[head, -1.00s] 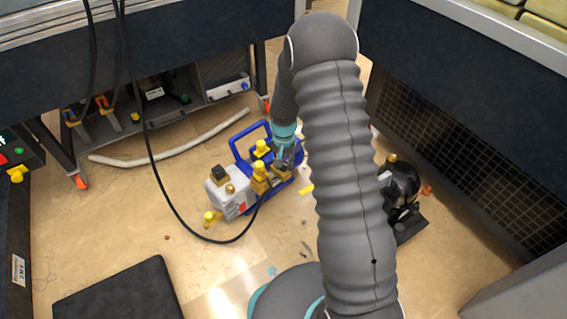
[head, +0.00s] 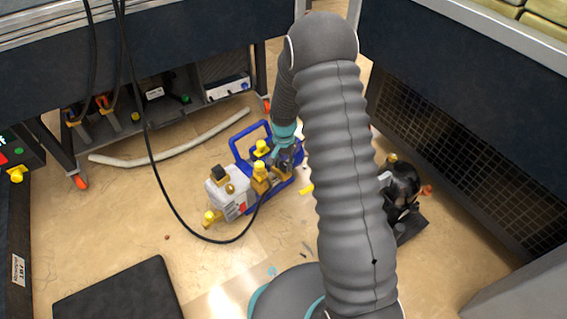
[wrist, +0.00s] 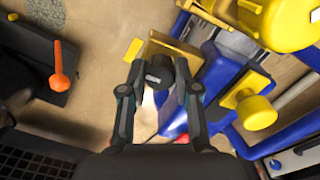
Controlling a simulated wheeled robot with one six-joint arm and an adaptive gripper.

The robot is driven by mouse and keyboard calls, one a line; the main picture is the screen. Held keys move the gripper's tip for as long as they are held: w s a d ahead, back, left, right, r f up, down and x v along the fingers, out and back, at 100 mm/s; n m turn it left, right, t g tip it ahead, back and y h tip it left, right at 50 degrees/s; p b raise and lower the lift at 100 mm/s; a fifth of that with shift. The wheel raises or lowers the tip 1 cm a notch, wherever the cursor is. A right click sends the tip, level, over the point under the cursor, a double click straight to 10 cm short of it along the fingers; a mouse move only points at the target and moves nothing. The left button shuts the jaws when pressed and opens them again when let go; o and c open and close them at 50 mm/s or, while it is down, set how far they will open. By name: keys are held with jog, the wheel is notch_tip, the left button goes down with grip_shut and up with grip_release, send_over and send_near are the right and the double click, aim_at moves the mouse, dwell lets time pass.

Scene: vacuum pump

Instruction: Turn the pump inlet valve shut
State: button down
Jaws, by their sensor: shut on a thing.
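The vacuum pump (head: 222,192) stands on the floor, with a grey-white body, a blue frame and handle, and yellow valve parts on top. My gripper (head: 288,158) reaches down at the pump's right end, partly hidden by my wrist. In the wrist view my gripper (wrist: 159,68) has its two fingers on either side of a small dark knob (wrist: 158,73), shut on it. The knob sits at a flat brass-coloured piece (wrist: 168,48). I cannot read the valve's angle. Another yellow knob (wrist: 256,112) stands to the right, clear of the fingers.
A black hose (head: 178,215) loops from the pump. A black device (head: 402,185) stands on the floor to the right. A pale tube (head: 170,152) lies behind on the left, and a dark mat (head: 120,295) is at front left. Benches flank the floor.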

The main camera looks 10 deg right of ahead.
aim_at(284, 164)
jog(key=c, duration=0.8)
grip_release()
jog(key=shift+c, duration=0.2)
notch_tip(284, 164, up, 12)
jog(key=s+r+n+t+p, duration=0.5)
jog(key=s+r+n+p, duration=0.2)
jog(key=s+r, duration=2.3)
notch_tip(284, 164, up, 3)
jog(key=shift+s+r+t+p, duration=0.2)
jog(key=shift+t+p, duration=0.1)
jog(key=shift+p, duration=0.9)
